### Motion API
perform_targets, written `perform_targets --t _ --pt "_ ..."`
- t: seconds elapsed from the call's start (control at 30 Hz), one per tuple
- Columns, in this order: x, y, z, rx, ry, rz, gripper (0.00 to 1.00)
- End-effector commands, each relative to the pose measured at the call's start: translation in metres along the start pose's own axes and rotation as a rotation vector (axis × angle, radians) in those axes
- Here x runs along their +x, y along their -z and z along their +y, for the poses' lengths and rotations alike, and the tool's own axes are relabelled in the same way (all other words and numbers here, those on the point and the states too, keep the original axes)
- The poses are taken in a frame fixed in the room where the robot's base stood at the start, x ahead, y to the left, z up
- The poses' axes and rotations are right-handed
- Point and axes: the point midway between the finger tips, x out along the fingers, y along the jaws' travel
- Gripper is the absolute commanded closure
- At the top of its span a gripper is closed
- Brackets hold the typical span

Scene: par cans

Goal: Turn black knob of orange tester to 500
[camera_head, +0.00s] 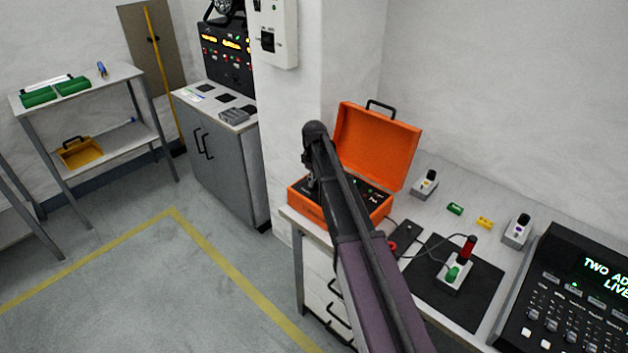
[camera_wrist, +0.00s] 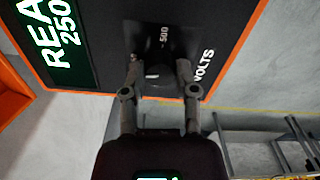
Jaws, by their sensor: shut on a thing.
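The orange tester (camera_head: 376,146) stands open on the bench in the head view, its lid raised at the back. In the wrist view its dark panel (camera_wrist: 106,45) fills the top, with orange edging. The black knob (camera_wrist: 153,72) sits between the two fingers of my gripper (camera_wrist: 157,66), which is shut on it. A "500" mark shows just above the knob, and "VOLTS" to its right. A green display (camera_wrist: 55,35) shows "REA", cut off, and "250". My gripper (camera_head: 312,184) is over the panel in the head view, where my arm hides part of the tester.
The bench (camera_head: 477,317) also holds a black mat (camera_head: 427,289) with a red-and-green device, small testers at the back, and a black console (camera_head: 570,300) at the right. A grey cabinet (camera_head: 220,160) stands left of the bench. The floor at left is clear.

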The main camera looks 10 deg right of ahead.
Motion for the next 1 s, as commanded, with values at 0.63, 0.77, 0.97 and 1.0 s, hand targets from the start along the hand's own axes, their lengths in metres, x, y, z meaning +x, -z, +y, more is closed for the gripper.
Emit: perform_targets --t 0.63,0.77,0.97,1.0 --pt "0.0007 -0.0027 -0.0027 0.615 0.003 -0.007 1.0" --pt "0.0007 -0.0027 -0.0028 0.738 0.003 -0.007 1.0" --pt "0.0007 -0.0027 -0.0028 0.928 0.002 -0.007 1.0" --pt "0.0007 -0.0027 -0.0028 0.966 0.002 -0.007 1.0"
